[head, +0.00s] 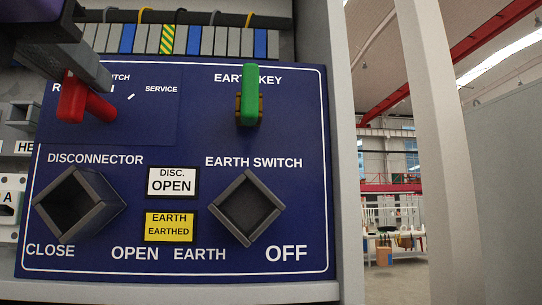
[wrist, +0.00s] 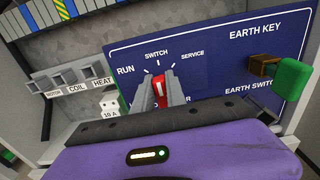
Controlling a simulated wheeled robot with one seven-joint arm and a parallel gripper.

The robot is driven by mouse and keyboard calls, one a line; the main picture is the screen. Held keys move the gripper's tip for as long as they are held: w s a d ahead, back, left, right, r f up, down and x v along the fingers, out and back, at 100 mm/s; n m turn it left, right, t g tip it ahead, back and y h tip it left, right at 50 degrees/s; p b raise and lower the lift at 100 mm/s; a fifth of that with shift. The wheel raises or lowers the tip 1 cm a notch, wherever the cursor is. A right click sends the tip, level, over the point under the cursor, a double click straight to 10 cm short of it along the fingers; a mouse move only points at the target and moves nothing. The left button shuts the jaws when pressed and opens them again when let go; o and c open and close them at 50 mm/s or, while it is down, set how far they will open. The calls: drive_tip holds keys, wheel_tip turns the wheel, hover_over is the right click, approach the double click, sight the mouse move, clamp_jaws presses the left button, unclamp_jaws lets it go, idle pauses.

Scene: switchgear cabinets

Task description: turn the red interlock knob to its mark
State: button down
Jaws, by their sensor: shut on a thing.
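The red interlock knob (head: 86,103) is at the upper left of the blue panel, below the RUN, SWITCH and SERVICE lettering. My gripper (head: 84,74) reaches in from the upper left and covers part of the knob and the RUN label. In the wrist view my gripper (wrist: 158,94) has its two grey fingers shut on the red knob (wrist: 158,89), one on each side. A white line on the knob points roughly up, toward the middle of the scale. One white tick shows beside SERVICE in the head view.
The green earth key (head: 249,93) sits to the right of the knob. Two square sockets, disconnector (head: 74,206) and earth switch (head: 245,208), lie below. Indicators read DISC. OPEN (head: 172,182) and EARTH EARTHED (head: 169,227). Small MOTOR, COIL and HEAT switches (wrist: 78,81) stand to the left.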

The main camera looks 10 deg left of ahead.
drive_tip(key=shift+m, duration=0.3)
drive_tip(key=m+b, duration=0.3)
drive_tip(key=shift+d+f, duration=0.2)
drive_tip(key=shift+d, duration=0.15)
drive_tip(key=shift+w+d+f+m+b, duration=0.15)
drive_tip(key=shift+m+b, duration=0.35)
drive_tip(key=shift+m, duration=0.8)
drive_tip(key=shift+d+r+m+b, duration=0.15)
drive_tip(key=shift+m+b, duration=0.3)
drive_tip(key=shift+m, duration=0.85)
drive_tip(key=shift+f, duration=0.1)
drive_tip(key=c, duration=1.4)
unclamp_jaws()
drive_tip(key=shift+o, duration=0.2)
